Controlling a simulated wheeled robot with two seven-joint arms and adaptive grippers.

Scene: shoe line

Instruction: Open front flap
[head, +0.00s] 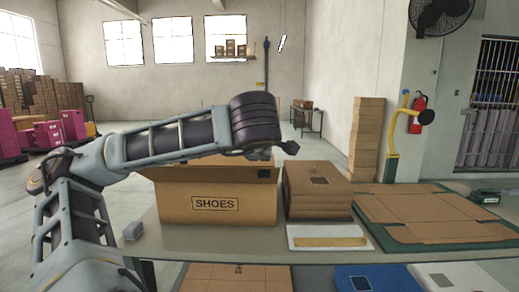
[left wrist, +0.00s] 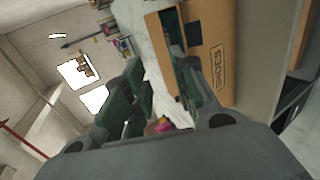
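The tan carton marked SHOES (head: 218,212) stands upright on the table, its printed front facing me. My left arm crosses over it and hides part of its top, so I cannot tell clearly how the front flap lies. The carton also shows in the left wrist view (left wrist: 222,40), turned on its side by the camera angle. My left gripper (left wrist: 155,75) has its two dark green fingers spread apart with nothing seen held between them. One finger overlaps the carton's edge in that view; I cannot tell whether it touches. My right gripper is in neither view.
Stacked brown shoe boxes (head: 316,183) stand right of the carton, behind a white tray (head: 328,231). Flat cardboard (head: 420,208) lies on a green mat at the table's right.

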